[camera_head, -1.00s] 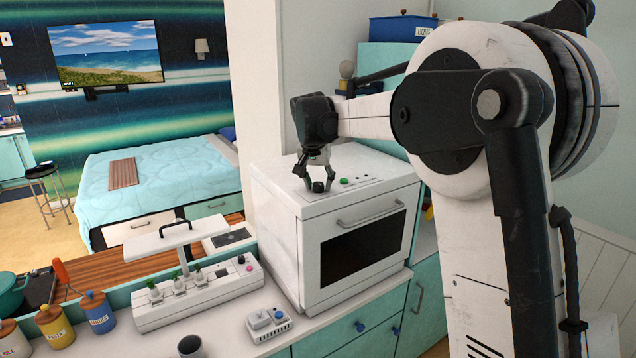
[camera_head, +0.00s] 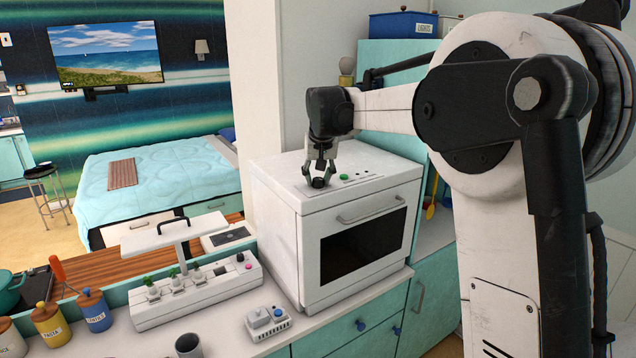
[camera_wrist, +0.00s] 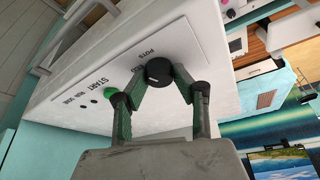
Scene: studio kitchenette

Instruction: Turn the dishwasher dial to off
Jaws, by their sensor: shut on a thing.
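The white dishwasher (camera_head: 335,220) stands on the counter, with its control panel on top. The black dial (camera_head: 318,183) sits on the panel; in the wrist view the dial (camera_wrist: 158,71) has a short white mark and lies by the word "POTS". My gripper (camera_head: 318,178) points down over the dial, its two fingers on either side of it. In the wrist view my gripper (camera_wrist: 160,82) is closed on the dial's sides. A green button (camera_wrist: 110,92) is beside the "START" label, close to one finger. The "off" label cannot be made out.
A planter with a lamp (camera_head: 196,290) and a small white device (camera_head: 267,321) stand on the counter left of the dishwasher. Jars (camera_head: 92,310) stand at the far left. A blue box (camera_head: 403,25) sits on the cabinet behind my arm.

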